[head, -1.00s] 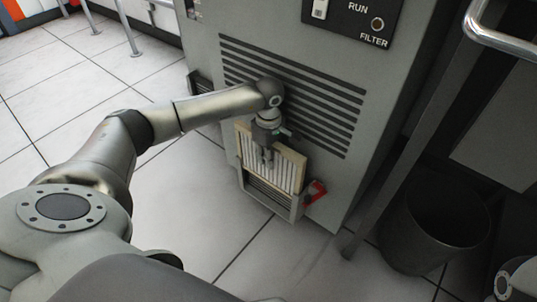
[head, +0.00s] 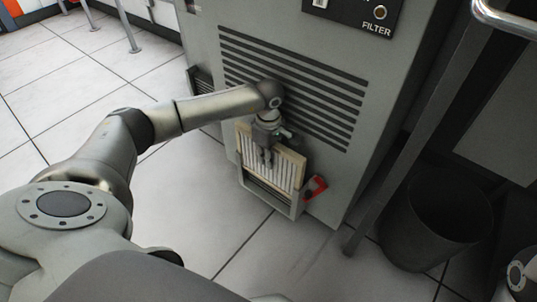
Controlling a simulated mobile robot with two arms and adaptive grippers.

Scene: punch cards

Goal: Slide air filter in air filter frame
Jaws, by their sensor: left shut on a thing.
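The air filter (head: 286,172) is a pale, pleated panel with a cream border, upright against the front of the grey cabinet. The air filter frame (head: 272,199) is a grey holder low on the cabinet. The filter's lower part is inside or just in front of the frame, and its upper part stands above it; I cannot tell the exact fit. My left gripper (head: 267,160) points down and is shut on the filter near the middle of its upper edge. My right gripper is not in view; part of an arm shows at the bottom right.
The grey cabinet (head: 340,180) has dark vent slots above the filter and a panel marked FILTER. A red part (head: 316,187) sits right of the frame. A dark bin (head: 432,225) and a slanted post stand at the right.

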